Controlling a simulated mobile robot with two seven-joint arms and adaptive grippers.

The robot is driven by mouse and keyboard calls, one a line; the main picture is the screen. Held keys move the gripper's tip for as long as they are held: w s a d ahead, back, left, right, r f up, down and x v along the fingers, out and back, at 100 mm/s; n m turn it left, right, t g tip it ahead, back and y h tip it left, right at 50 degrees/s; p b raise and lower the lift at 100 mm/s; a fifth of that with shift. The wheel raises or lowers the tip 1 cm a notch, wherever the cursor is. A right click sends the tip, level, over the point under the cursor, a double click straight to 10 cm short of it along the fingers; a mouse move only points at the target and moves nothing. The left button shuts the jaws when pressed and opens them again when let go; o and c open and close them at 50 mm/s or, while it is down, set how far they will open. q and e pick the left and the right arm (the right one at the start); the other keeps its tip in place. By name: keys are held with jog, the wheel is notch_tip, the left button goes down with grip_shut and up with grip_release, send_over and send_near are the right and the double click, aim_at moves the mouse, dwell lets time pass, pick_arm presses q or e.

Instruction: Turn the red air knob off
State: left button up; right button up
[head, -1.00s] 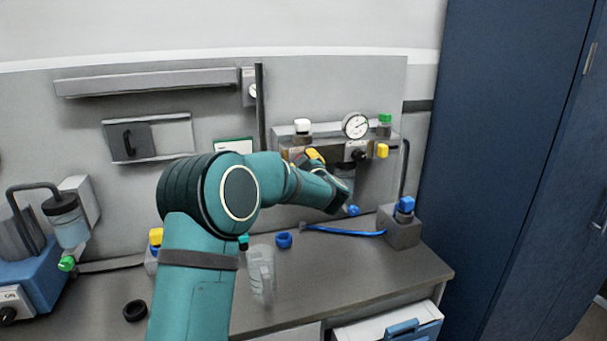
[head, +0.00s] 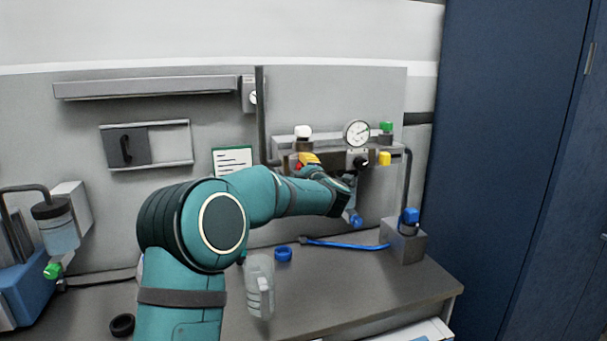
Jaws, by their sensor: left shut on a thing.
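The red air knob (head: 298,167) shows only as a small red patch at the left end of the air panel, beside a yellow part (head: 310,158). My left arm reaches across the bench, and its wrist bends back toward the panel. My left gripper (head: 304,165) is at the knob, shut on it; its fingers are mostly hidden by the wrist and the yellow part. The knob's exact angle cannot be told. My right gripper is not in view.
The panel carries a round gauge (head: 357,133), a black knob (head: 359,162) and a yellow fitting (head: 384,158).

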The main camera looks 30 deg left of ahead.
pick_arm(q)
jog(key=shift+r, duration=0.1)
dwell(0.4)
jog(key=o, duration=1.2)
jog(key=shift+a, duration=0.1)
jog(key=v, duration=1.2)
